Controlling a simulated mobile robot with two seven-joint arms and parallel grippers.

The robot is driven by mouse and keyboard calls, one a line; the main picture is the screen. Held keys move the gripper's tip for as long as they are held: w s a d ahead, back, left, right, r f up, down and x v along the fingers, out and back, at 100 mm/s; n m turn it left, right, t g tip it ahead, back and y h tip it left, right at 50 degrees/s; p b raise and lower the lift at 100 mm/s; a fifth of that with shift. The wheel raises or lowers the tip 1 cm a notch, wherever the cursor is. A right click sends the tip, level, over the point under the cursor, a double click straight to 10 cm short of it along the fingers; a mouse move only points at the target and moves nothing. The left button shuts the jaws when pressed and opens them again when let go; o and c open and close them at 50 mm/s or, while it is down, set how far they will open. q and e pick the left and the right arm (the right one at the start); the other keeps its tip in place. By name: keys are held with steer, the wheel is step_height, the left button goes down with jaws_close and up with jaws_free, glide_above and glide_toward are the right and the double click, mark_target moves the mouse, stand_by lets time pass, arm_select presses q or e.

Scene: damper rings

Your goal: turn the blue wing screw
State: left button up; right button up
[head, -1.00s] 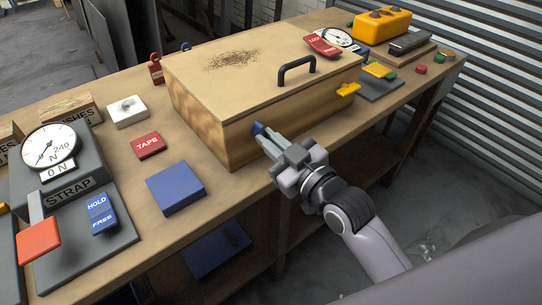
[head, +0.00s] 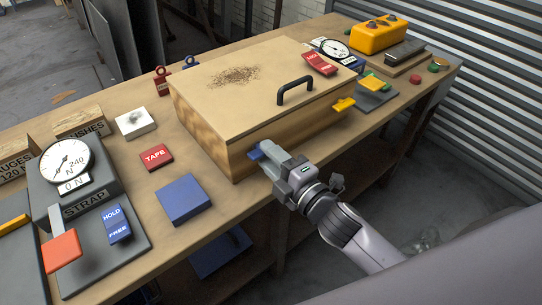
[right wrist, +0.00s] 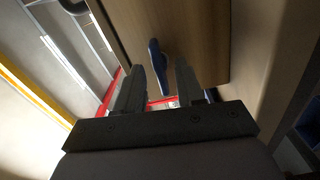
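The blue wing screw (head: 255,154) sits on the front face of the wooden box (head: 215,140), near its left end. My right gripper (head: 268,154) is at the screw, with its fingers pointing at the box front and partly hiding the screw. In the right wrist view the screw (right wrist: 158,65) stands between the two fingertips (right wrist: 160,76). A gap shows on the right of the screw and a narrower one on the left, so the fingers look open around it. My left gripper is in no view.
A yellow latch (head: 343,104) sticks out of the box front to the right. A blue block (head: 183,199) and a red TAPE block (head: 156,157) lie left of the box.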

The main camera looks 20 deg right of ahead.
steer(key=shift+s+d, duration=0.1)
steer(key=shift+s, duration=0.05)
steer(key=shift+v, duration=0.85)
steer(key=shift+p+v, duration=0.4)
steer(key=shift+v, duration=2.6)
steer(key=s+d+f+m+g+h, duration=0.1)
steer(key=s+f+m+g+h, duration=0.1)
steer(key=s+f+m, duration=0.3)
steer(key=s+d+f+m+g+h, duration=0.2)
steer(key=s+f+m+g, duration=0.2)
steer(key=f+m, duration=0.9)
steer(key=shift+s+d+f+g, duration=0.2)
steer(key=shift+s+d+g, duration=0.1)
steer(key=shift+s, duration=0.3)
